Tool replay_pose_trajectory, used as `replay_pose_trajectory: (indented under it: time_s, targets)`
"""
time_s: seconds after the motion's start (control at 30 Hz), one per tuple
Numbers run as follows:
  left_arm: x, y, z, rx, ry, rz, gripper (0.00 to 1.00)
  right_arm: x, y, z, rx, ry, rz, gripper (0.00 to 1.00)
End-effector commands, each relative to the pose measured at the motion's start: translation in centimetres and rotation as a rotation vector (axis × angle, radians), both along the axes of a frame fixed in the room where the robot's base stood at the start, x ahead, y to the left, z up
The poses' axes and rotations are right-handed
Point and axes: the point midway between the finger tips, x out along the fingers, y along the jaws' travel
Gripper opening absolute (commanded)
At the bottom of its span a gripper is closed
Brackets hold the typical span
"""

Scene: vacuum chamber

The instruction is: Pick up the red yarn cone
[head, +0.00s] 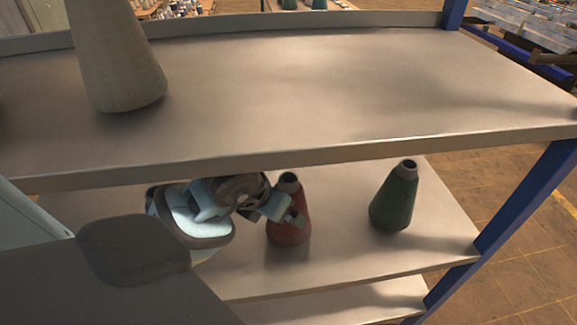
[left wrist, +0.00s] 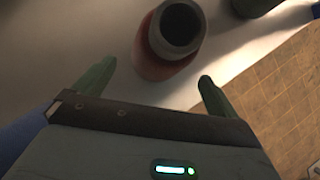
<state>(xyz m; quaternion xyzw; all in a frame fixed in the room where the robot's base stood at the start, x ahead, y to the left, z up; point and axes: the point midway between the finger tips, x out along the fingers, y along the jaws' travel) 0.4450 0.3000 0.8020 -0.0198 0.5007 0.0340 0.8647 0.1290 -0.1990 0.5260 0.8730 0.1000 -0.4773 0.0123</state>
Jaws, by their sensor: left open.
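The red yarn cone (head: 289,227) stands upright on the middle shelf, its grey top showing just beside my left gripper (head: 287,207). In the left wrist view the red cone (left wrist: 160,67) is seen from above with its dark open top, just beyond the fingertips. My left gripper (left wrist: 156,72) is open there, its two green fingers apart with nothing between them. In the head view my gripper covers part of the cone's upper side. My right gripper is not in view.
A green cone (head: 396,200) stands to the right on the same middle shelf (head: 345,262). A large beige cone (head: 118,65) stands on the upper shelf (head: 300,90), whose front edge is just above my gripper. A blue post (head: 505,225) bounds the right side.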

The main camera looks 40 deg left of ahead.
Motion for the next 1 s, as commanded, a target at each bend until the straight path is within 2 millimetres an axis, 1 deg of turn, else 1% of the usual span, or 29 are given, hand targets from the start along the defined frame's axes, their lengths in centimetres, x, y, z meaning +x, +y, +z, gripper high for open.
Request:
replay_pose_trajectory:
  time_s: [0.03, 0.1, 0.2, 0.33, 0.57, 0.67, 1.0]
  targets:
    - [0.9, 0.0, 0.1, -0.004, -0.001, 0.001, 0.97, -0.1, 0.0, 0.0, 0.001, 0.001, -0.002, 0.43]
    - [2.0, 0.1, 0.1, -0.002, -0.001, 0.002, 0.97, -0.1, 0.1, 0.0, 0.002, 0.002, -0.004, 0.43]
    - [3.1, 0.2, -0.1, -0.002, 0.001, 0.000, 0.97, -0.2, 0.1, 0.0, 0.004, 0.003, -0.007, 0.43]
    - [3.3, 0.2, -1.1, -0.001, 0.002, 0.001, 0.97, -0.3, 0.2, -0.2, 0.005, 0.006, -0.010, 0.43]
    - [3.4, 0.3, -1.1, 0.000, 0.000, 0.000, 0.97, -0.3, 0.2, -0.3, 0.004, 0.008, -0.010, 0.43]
    - [3.4, 0.3, -1.1, 0.000, 0.000, 0.000, 0.86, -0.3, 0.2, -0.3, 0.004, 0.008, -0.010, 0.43]
    - [3.4, 0.3, -1.1, 0.001, 0.000, 0.000, 0.41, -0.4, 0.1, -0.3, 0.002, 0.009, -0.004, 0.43]
